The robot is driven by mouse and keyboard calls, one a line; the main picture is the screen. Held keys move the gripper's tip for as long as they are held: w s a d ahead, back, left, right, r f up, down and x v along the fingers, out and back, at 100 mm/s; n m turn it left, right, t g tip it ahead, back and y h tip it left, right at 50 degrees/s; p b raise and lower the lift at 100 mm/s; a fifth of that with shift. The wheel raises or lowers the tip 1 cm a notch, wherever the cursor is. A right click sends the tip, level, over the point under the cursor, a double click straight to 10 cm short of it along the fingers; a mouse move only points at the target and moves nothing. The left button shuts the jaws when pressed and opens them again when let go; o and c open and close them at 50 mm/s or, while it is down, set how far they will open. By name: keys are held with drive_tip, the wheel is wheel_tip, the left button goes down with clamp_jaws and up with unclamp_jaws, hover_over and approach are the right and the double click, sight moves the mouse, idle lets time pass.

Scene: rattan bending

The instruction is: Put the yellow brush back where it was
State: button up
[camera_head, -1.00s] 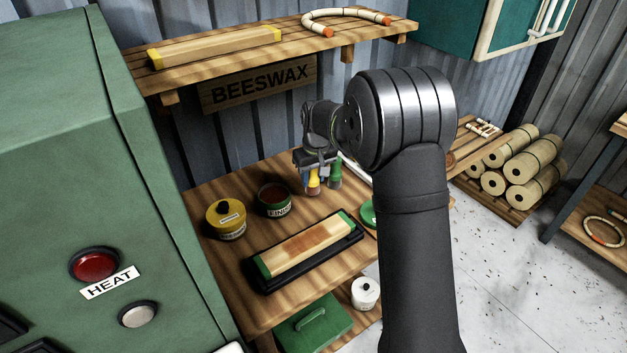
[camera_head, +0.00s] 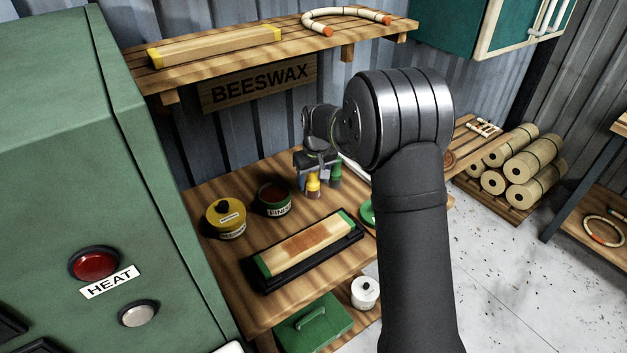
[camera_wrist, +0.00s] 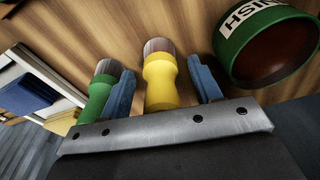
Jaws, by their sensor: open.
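The yellow brush (camera_head: 313,183) is at the back of the wooden bench, bristles pointing down. In the wrist view, the yellow brush (camera_wrist: 161,85) lies between the two blue fingers of my gripper (camera_wrist: 165,88), with a small gap on each side. My gripper (camera_head: 315,180) is open around it in the head view. A green-handled brush (camera_head: 335,174) is just right of it; in the wrist view the green brush (camera_wrist: 99,92) is outside the left finger. The upper end of the yellow handle is hidden by my gripper. I cannot tell whether the bristles touch the bench.
A green FINISH tin (camera_head: 274,200) stands left of the brushes and close to one finger in the wrist view. A yellow tin (camera_head: 226,219) is further left. A black tray (camera_head: 277,282) holds a wooden block in front. A shelf (camera_head: 215,64) is above.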

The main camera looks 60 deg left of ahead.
sight(316, 186)
wheel_tip(316, 186, up, 12)
drive_tip(key=d, duration=0.1)
drive_tip(key=shift+d+f, duration=0.25)
drive_tip(key=f, duration=0.4)
drive_tip(key=a+f, duration=0.1)
drive_tip(key=f, duration=0.7)
drive_tip(key=shift+a+f, duration=0.2)
drive_tip(key=shift+a, duration=0.05)
wheel_tip(316, 186, up, 3)
drive_tip(key=shift+r, duration=0.65)
